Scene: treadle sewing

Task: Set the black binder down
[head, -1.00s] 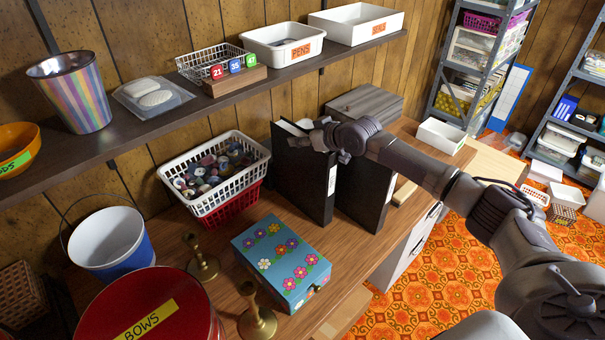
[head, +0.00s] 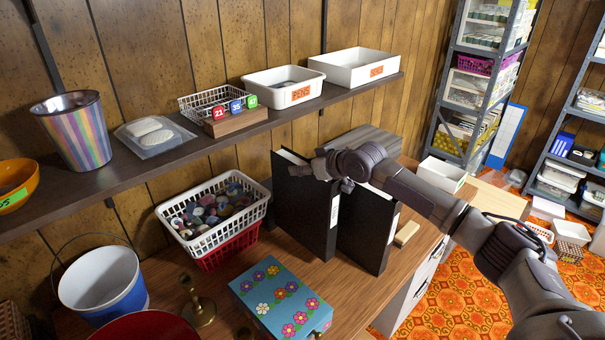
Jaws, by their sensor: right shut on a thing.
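Two black binders stand upright on the wooden table in the head view. My right gripper (head: 326,167) is at the top of the left black binder (head: 306,212) and shut on its upper edge. This binder has a white label on its spine. The second black binder (head: 364,228) stands just to its right, partly hidden by my arm and the first binder. Whether the held binder's bottom touches the wooden table (head: 262,252) cannot be told for sure. My left gripper is out of view.
A white basket (head: 243,207) of spools, stacked on a red one, stands left of the binders. A blue flowered box (head: 281,298) and a brass candlestick (head: 199,306) are in front. A shelf (head: 150,160) with bins runs above. A small tan block (head: 407,233) lies right.

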